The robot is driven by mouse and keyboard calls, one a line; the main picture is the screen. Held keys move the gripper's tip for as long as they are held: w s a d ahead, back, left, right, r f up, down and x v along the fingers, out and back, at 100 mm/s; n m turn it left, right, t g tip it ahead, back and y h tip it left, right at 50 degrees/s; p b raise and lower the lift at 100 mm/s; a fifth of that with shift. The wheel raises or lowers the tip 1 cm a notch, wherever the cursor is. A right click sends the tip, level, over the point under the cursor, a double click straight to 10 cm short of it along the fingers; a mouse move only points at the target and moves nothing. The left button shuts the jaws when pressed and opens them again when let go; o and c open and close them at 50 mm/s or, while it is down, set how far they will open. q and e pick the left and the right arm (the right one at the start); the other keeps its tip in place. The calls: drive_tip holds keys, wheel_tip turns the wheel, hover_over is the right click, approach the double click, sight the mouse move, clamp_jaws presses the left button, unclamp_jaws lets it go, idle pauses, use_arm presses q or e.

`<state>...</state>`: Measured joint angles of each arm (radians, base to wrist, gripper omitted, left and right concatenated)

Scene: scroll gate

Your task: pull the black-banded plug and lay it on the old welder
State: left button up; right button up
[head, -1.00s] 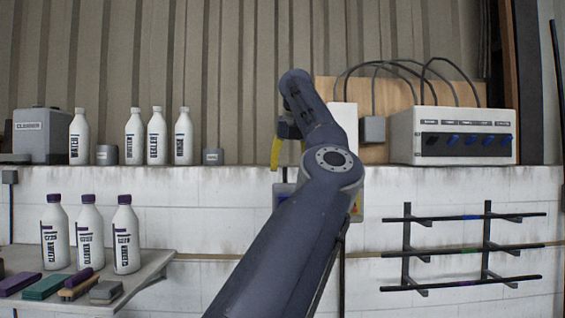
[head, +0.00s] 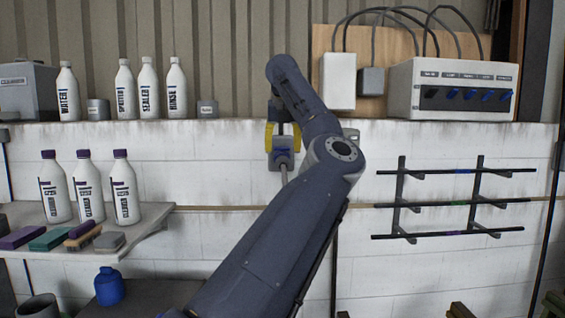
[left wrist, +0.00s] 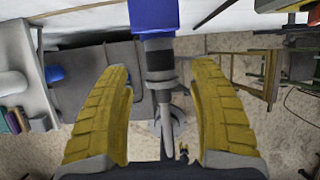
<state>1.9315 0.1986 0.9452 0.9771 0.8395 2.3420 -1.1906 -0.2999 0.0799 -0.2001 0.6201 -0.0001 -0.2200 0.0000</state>
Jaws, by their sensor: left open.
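The black-banded plug (left wrist: 160,62) hangs from a blue fitting (left wrist: 153,17) in the left wrist view. It is grey with a dark band and a thin tail below. In the left wrist view the plug lies between the open fingers (left wrist: 162,72), with gaps on both sides; contact is not visible. I cannot tell which object is the old welder. My right gripper is out of view.
A grey box with blue knobs (head: 452,88) and cables stands on the wall ledge at right, and a rod rack (head: 440,203) is below it. White bottles (head: 122,190) stand on the left shelf. A blue bottle (head: 109,286) stands on a dark surface lower left.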

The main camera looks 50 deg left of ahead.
sight(283, 161)
use_arm(q)
drive_tip(key=shift+x, duration=3)
drive_tip(key=shift+r, duration=0.1)
drive_tip(key=shift+c, duration=0.4)
clamp_jaws()
drive_tip(key=c, duration=0.7)
unclamp_jaws()
clamp_jaws()
drive_tip(key=shift+s+d, duration=0.1)
drive_tip(key=shift+s+d, duration=0.3)
drive_tip(key=shift+d, duration=0.05)
drive_tip(key=shift+d, duration=0.1)
